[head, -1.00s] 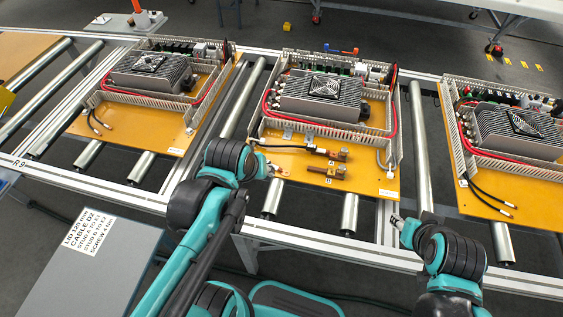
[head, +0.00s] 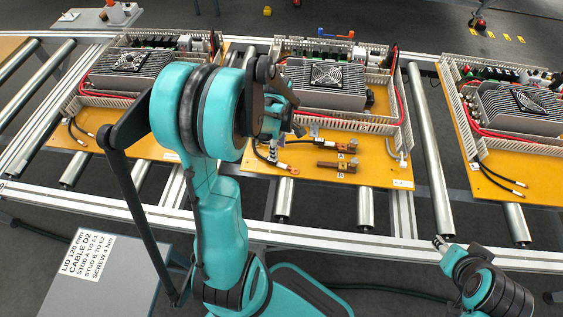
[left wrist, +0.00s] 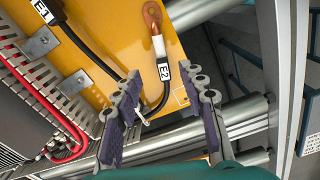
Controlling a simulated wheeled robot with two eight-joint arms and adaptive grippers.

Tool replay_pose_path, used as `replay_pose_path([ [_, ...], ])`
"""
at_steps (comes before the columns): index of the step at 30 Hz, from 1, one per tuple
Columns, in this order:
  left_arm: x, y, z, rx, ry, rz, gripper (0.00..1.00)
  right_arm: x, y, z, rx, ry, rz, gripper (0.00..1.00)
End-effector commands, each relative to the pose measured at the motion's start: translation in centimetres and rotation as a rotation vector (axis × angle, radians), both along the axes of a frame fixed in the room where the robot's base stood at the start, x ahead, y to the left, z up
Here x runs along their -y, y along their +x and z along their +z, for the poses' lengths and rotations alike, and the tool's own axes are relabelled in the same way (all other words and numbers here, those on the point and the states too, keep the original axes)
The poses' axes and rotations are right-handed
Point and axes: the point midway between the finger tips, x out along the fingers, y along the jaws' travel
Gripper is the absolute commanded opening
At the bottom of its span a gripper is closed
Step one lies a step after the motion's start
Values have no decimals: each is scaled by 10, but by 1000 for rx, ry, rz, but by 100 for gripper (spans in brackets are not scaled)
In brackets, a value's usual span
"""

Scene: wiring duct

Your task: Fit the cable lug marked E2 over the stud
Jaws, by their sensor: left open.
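The E2 lug (left wrist: 153,18) is a copper ring end on a black cable, with a white E2 label (left wrist: 163,70) just below it in the left wrist view. It lies over the yellow board. My left gripper (left wrist: 166,88) is open; its two purple-padded fingers stand either side of the E2 cable, below the label. In the head view my left gripper (head: 275,125) is partly hidden by its arm, above the board near the loose cable ends. Two copper pieces (head: 332,166) with tags A and B lie to their right.
A second cable with an E1 label (left wrist: 42,10) runs alongside in the left wrist view. White slotted duct walls (head: 330,122) and a grey finned unit (head: 328,85) stand behind. Similar boards sit left and right on the rollers. A grey box (head: 95,275) stands front left.

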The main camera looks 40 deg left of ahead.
Motion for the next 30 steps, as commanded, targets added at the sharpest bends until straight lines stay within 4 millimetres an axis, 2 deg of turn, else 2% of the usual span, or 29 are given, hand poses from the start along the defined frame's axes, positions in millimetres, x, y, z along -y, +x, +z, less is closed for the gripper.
replay_pose_path([
  [3,0,0,-17,0,0,-1,41,0,0,-9,0,0,0,41],
  [8,-1,-1,-31,1,0,-2,41,0,0,-17,0,0,0,41],
  [15,-2,-2,-67,1,0,-3,41,0,0,-38,0,0,0,41],
  [23,-2,-2,-69,1,0,-4,41,0,0,-36,0,0,0,41],
  [27,-2,-2,-69,2,0,-4,4,0,0,-36,0,0,0,41],
  [28,-2,-2,-69,2,0,-4,0,0,0,-36,0,0,0,41],
  [30,-2,-2,-69,2,0,-4,0,0,0,-36,0,0,0,41],
])
